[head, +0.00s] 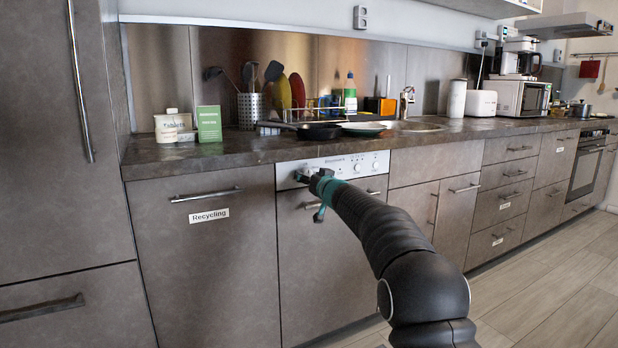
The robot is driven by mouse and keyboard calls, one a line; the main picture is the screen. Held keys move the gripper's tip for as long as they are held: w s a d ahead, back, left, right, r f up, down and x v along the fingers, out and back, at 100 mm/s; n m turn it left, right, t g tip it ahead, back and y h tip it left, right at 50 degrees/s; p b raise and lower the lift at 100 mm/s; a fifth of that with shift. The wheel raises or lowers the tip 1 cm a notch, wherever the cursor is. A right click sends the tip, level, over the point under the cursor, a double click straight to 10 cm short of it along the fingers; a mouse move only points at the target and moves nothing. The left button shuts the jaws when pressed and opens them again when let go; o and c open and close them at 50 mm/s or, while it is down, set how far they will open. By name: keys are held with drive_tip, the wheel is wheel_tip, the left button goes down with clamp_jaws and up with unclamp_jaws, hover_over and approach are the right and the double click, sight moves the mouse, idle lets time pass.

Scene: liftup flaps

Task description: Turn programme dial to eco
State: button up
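The dishwasher's light control panel (333,162) runs along the top of its front, just under the worktop. Small round knobs or buttons (357,167) show on its right part. My gripper (303,174) is at the left part of the panel, close in front of it or touching it; I cannot tell which. The gripper and wrist cover that part, so any dial there is hidden. The finger opening is too small and dark to read. The panel's markings, including eco, are too small to read.
The dishwasher door handle (318,205) is just below my gripper. The worktop (240,152) above holds a pan (319,131), a plate (364,128) and a green box (209,123). Open floor (540,275) lies to the right.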

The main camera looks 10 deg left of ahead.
drive_tip(key=c, duration=1)
drive_tip(key=shift+o, duration=0.2)
